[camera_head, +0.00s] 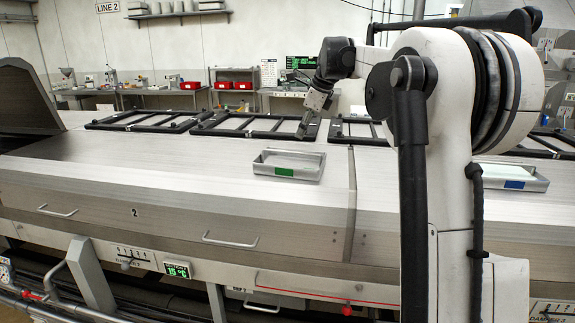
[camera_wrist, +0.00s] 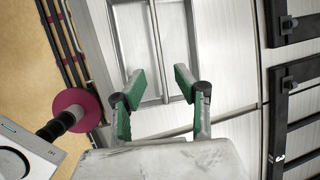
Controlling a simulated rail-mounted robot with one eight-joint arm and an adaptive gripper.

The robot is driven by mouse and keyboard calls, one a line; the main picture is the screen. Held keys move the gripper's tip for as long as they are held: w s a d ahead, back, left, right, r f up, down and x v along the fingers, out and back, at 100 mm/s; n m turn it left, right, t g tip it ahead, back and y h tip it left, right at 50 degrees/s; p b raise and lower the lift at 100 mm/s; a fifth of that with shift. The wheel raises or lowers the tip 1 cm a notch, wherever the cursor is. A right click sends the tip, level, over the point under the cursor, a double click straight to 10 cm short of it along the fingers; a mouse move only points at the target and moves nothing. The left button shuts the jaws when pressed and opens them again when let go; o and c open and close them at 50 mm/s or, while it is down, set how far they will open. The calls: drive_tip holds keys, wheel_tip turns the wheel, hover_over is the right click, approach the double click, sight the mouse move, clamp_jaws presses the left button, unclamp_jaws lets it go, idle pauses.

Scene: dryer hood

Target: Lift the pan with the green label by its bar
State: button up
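The pan with the green label (camera_head: 290,163) is a shallow metal tray lying on the sloped steel hood, left of my arm. Its green label (camera_head: 284,171) faces the front. My gripper (camera_head: 304,128) is above and behind the pan in the head view, apart from it. In the wrist view my gripper (camera_wrist: 159,83) is open, its two green-padded fingers spread with nothing held. Beyond the fingers, a shallow metal tray with a thin bar (camera_wrist: 155,45) along it appears to be this pan. Its label cannot be seen there.
A second pan, with a blue label (camera_head: 514,184), lies on the hood to the right, beyond my arm. Black frames (camera_head: 255,125) line the hood's back edge. Handles (camera_head: 230,242) and controls are on the front. The hood surface left of the green-label pan is clear.

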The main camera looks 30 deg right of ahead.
sight(291, 153)
drive_tip(key=p+x, duration=0.1)
drive_tip(key=x, duration=0.9)
drive_tip(key=shift+w+a+f, duration=0.1)
drive_tip(key=shift+w+a, duration=0.05)
drive_tip(key=shift+a, duration=0.1)
drive_tip(key=shift+c, duration=0.4)
clamp_jaws()
